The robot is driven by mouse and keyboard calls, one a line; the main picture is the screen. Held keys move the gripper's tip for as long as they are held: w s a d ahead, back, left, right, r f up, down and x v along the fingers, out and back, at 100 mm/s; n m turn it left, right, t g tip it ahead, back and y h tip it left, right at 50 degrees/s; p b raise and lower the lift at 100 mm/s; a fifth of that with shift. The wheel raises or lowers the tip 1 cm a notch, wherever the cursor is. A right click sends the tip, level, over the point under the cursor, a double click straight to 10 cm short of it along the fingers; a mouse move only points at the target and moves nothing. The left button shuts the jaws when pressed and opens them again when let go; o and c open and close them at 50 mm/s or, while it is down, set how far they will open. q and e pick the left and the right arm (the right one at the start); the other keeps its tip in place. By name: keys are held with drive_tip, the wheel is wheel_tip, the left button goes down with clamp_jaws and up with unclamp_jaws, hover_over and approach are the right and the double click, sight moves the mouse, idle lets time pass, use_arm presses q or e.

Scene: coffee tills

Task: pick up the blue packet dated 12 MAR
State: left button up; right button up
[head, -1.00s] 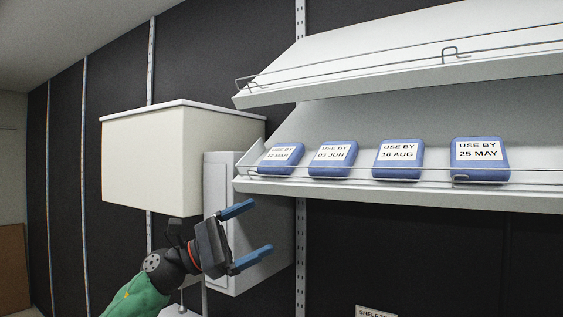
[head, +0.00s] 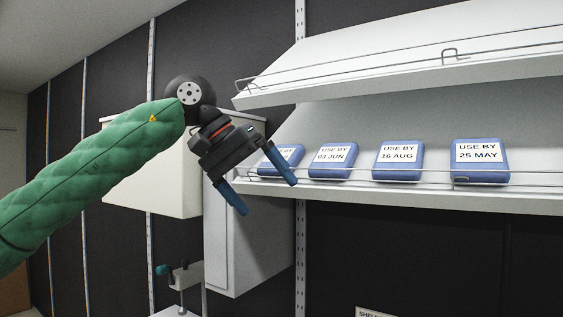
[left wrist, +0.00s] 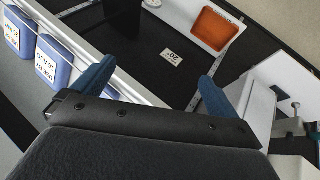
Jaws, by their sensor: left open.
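The blue packet dated 12 MAR (head: 290,153) is the leftmost packet on the lower sloped shelf in the head view. My left gripper covers part of it, so its date cannot be read now; the earlier head view shows 12 MAR there. My left gripper (head: 270,198) is open and empty, its blue fingers pointing down in front of the shelf's left end. One finger overlaps the packet in the picture; I cannot tell whether they touch. In the left wrist view, the open fingers (left wrist: 155,88) have nothing between them. My right gripper is not in view.
Blue packets dated 03 JUN (head: 332,161), 16 AUG (head: 398,162) and 25 MAY (head: 480,161) stand to the right. A wire rail (head: 430,186) runs along the shelf front. An upper shelf (head: 400,84) hangs above. A cream box (head: 150,190) is at the left.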

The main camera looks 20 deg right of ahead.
use_arm(q)
drive_tip(key=a+r+m+t+y, duration=0.2)
drive_tip(key=a+r+t+y, duration=0.2)
drive_tip(key=r, duration=0.3)
drive_tip(key=w+d+p, duration=0.2)
drive_tip(key=w+d, duration=0.2)
drive_tip(key=w, duration=0.1)
drive_tip(key=shift+d+f, duration=0.15)
drive_tip(key=shift+d, duration=0.25)
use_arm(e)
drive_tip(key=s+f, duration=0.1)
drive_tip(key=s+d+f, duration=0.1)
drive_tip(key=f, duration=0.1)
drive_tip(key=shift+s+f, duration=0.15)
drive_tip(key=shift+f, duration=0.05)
